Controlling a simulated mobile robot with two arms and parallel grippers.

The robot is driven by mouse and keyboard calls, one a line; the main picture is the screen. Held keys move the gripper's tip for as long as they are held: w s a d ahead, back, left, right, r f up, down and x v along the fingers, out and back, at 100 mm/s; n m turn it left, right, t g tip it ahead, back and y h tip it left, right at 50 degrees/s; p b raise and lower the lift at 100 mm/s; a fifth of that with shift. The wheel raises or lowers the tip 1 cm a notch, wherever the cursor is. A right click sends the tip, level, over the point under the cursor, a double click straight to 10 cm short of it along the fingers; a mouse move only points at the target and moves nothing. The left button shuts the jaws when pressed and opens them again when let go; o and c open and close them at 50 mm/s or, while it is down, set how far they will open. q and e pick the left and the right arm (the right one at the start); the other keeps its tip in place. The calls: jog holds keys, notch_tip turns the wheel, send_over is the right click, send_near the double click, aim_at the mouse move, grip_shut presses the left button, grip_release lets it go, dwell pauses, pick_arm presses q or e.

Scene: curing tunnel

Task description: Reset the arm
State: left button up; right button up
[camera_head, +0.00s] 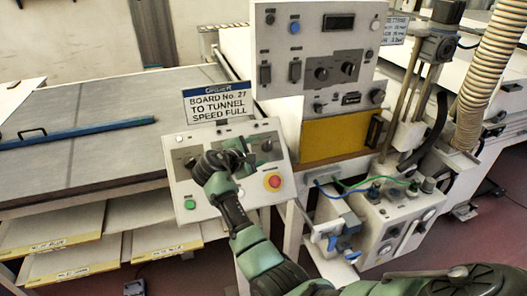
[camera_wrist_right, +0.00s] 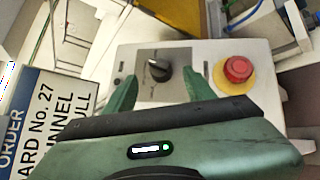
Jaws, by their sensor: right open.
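My right arm reaches up from the lower right in the head view. My right gripper (camera_head: 238,152) is over the sloped grey control panel (camera_head: 181,189). In the right wrist view the gripper (camera_wrist_right: 160,80) is open, with its two green fingers apart and nothing held. A black rotary knob (camera_wrist_right: 158,69) on a grey plate appears between the fingers; I cannot tell whether they touch it. A red emergency button (camera_wrist_right: 238,69) on a yellow base is to the right of the fingers, and also shows in the head view (camera_head: 273,181). My left gripper is not in view.
A sign (camera_head: 219,103) reading "BOARD No. 27 TO TUNNEL SPEED FULL" stands behind the panel. A green button (camera_head: 190,204) is at its lower left. An upright switch cabinet (camera_head: 284,77) stands behind. A blue bar (camera_head: 80,133) lies on the grey table at left.

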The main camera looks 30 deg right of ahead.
jog(key=v, duration=0.2)
jog(key=shift+s+a+r, duration=0.1)
jog(key=shift+a, duration=0.15)
